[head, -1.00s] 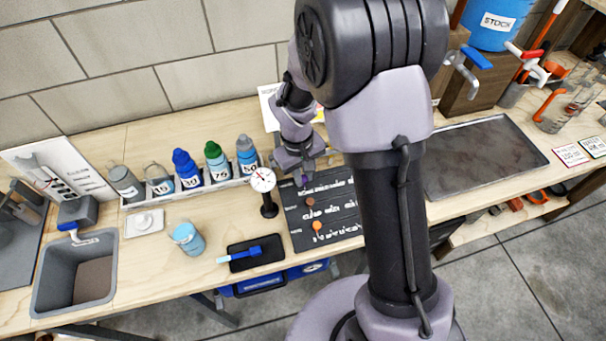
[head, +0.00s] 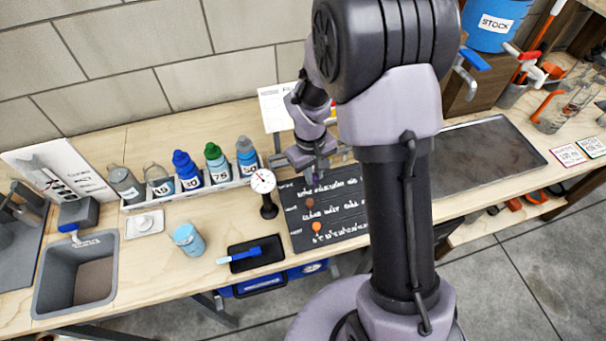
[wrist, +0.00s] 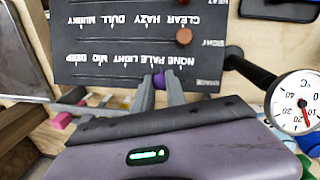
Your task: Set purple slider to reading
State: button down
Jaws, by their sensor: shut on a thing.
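The dark slider board (head: 296,235) lies on the bench, with rows of white words. It also shows upside down in the wrist view (wrist: 70,45). My gripper (wrist: 159,82) is shut on the purple slider (wrist: 158,80), in the row reading NONE, PALE, LIGHT, MID, DEEP. The slider is near PALE, off the NONE end; its exact mark is partly hidden by the fingers. In the head view my gripper (head: 318,172) is at the board's back edge. The brown slider (wrist: 183,36) is at the CLEAR end of its row. The orange slider (head: 317,226) is in the front row.
A dial thermometer (head: 263,182) stands just left of the board. A rack of bottles (head: 194,190) is further left. A black tray with a blue pen (head: 243,256) lies in front. A large grey tray (head: 485,155) lies to the right.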

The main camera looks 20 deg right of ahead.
aim_at(335, 176)
jog(key=d+p, duration=0.1)
jog(key=d, duration=0.5)
jog(key=shift+w+d, duration=0.1)
jog(key=c, duration=1.3)
grip_release()
jog(key=shift+c, duration=0.2)
jog(key=shift+r, duration=0.1)
notch_tip(335, 176, up, 17)
jog(key=a+p, duration=0.1)
jog(key=p, duration=0.5)
jog(key=shift+s+a, duration=0.25)
jog(key=shift+a, duration=0.05)
